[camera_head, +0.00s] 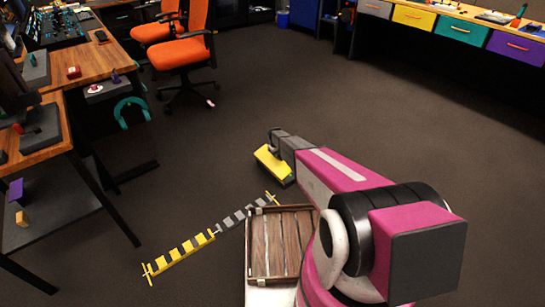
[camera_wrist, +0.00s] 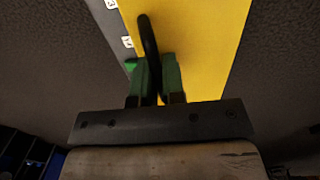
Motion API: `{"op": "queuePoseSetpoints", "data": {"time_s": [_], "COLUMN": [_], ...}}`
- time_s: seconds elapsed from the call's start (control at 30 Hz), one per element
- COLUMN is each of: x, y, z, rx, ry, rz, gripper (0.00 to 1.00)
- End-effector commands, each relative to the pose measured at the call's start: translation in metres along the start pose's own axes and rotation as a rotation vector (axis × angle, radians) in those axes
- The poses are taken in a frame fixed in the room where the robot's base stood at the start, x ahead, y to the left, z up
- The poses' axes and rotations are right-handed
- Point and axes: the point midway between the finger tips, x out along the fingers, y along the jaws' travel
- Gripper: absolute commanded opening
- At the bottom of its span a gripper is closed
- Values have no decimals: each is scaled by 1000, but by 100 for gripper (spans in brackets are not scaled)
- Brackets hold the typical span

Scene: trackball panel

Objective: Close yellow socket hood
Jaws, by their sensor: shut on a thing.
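A yellow panel, which appears to be the yellow socket hood (camera_head: 271,163), shows beyond the end of my arm in the head view. In the wrist view the yellow face of the hood (camera_wrist: 207,42) fills the upper middle, with a grey strip (camera_wrist: 108,22) bearing small white labels along its left edge. A dark, slim handle (camera_wrist: 147,33) stands out in front of the yellow face. My gripper (camera_wrist: 157,72), with green fingers, is shut on this handle. The handle's lower part is between the fingers. I cannot tell the hood's hinge angle.
A wooden crate (camera_head: 252,245) stands close beside my arm. A wooden desk (camera_head: 105,62) and orange chairs (camera_head: 186,52) stand at left. Open dark floor (camera_head: 330,95) lies beyond my arm.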

Motion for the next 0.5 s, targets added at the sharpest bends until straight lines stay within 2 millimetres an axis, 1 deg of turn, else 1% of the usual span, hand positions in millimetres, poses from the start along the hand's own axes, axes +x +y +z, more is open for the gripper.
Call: {"op": "queuePoseSetpoints", "data": {"time_s": [0.03,0.27,0.5], "x": [5,18,27], "y": [8,22,28], "z": [-2,-1,0], "rx": [3,1,-1], "ry": [-1,-2,-3], "rz": [-39,-191,-182], "gripper": [0,0,0]}}
